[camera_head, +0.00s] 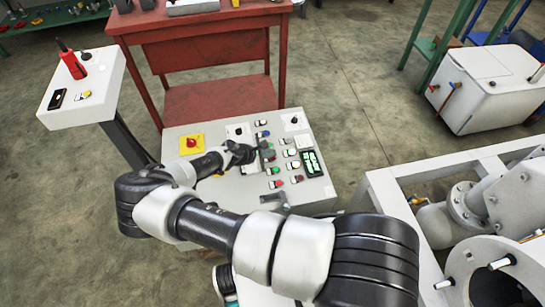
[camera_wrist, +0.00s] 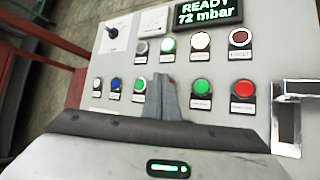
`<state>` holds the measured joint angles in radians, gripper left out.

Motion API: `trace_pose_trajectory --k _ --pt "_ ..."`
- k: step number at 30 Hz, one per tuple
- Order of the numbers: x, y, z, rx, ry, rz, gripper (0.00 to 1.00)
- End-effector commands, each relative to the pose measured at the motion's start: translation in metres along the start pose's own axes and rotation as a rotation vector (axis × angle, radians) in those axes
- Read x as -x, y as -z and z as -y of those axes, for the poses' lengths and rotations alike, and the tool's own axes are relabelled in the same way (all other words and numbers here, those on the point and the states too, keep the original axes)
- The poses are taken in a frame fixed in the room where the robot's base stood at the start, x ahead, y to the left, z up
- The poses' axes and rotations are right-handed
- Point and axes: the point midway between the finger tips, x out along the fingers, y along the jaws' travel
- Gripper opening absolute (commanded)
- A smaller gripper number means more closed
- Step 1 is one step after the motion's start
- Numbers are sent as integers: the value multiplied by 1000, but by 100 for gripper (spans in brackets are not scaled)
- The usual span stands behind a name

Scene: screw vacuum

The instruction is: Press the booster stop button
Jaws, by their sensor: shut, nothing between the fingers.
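The control panel (camera_head: 225,190) carries rows of coloured buttons. In the wrist view, a red button (camera_wrist: 243,88) sits beside a green one (camera_wrist: 207,87) at the right of the lower row. A second red button (camera_wrist: 172,82) is mostly hidden behind my gripper's fingers (camera_wrist: 162,90). The labels are too small to read, so I cannot tell which red button is the booster stop. My gripper (camera_head: 262,150) is shut and empty over the panel; contact cannot be told.
A display (camera_wrist: 205,13) reads READY 72 mbar. A red emergency button (camera_head: 191,142) on a yellow plate is at the panel's left. A metal bracket (camera_wrist: 290,120) stands at the right in the wrist view.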

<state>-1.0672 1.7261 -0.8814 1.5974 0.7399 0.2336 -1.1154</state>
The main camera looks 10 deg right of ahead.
Motion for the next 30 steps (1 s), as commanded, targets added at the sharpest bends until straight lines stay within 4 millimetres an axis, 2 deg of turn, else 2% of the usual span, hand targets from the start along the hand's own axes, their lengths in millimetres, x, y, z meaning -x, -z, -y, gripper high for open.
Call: trace_pose_trajectory --k 30 --pt "-4 3 3 -1 0 -1 0"
